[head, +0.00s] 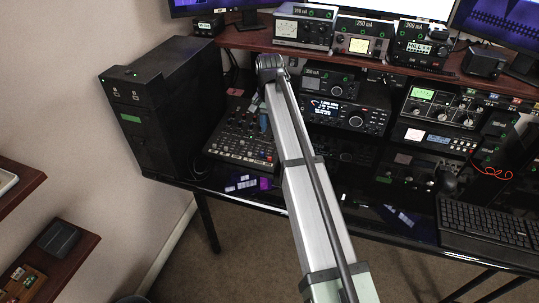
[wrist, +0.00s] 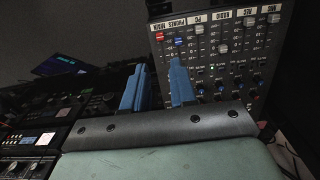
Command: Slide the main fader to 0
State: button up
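The audio mixer (head: 228,137) lies on the dark desk beside the black tower in the head view. In the wrist view the mixer panel (wrist: 213,60) fills the upper right, with a row of labelled faders. The main fader (wrist: 159,36) has a red cap, in the leftmost column under the MAIN label. The phones fader (wrist: 179,40) has a blue cap. My gripper (wrist: 160,62) is open, its blue fingers apart with nothing seen between them. Its tips appear below the red cap, apart from it. In the head view my arm hides part of the mixer; a blue finger (head: 263,122) shows over it.
White-capped faders, including the radio fader (wrist: 223,48), stand right of the phones fader. Several knobs lie nearer the gripper. The black tower (head: 165,105) stands left of the mixer. Radio equipment (head: 345,115) stands close on its right. The keyboard (head: 490,232) is far right.

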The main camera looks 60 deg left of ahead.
aim_at(270, 158)
notch_tip(270, 158, down, 14)
jog(key=shift+r, duration=0.25)
dwell(0.3)
grip_shut()
dwell(0.5)
